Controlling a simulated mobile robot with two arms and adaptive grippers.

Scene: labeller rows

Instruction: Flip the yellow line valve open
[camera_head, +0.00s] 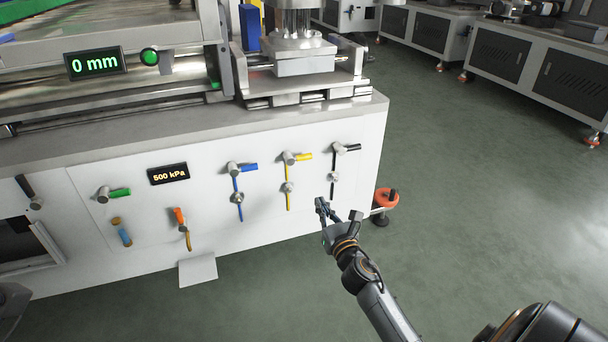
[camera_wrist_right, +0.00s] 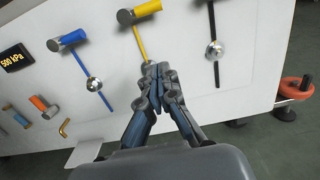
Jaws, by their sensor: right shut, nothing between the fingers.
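The yellow line valve (camera_head: 300,157) is on the white front panel, with a silver hub and a yellow lever pointing right, crosswise to the yellow line (camera_head: 288,172) that runs down below it. A round silver fitting (camera_head: 288,187) sits on that line. In the right wrist view the yellow lever (camera_wrist_right: 149,8) is at the top edge, and my fingers cover the lower end of the line. My right gripper (camera_head: 322,206) is shut and empty, below and to the right of the valve. It also shows in the right wrist view (camera_wrist_right: 157,73). My left gripper is not in view.
A blue valve (camera_head: 241,168) is left of the yellow one and a black valve (camera_head: 345,148) is right of it, both with sideways levers. Green (camera_head: 118,192) and orange (camera_head: 180,216) handles are farther left. A red handwheel (camera_head: 386,199) stands by the panel's right corner.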

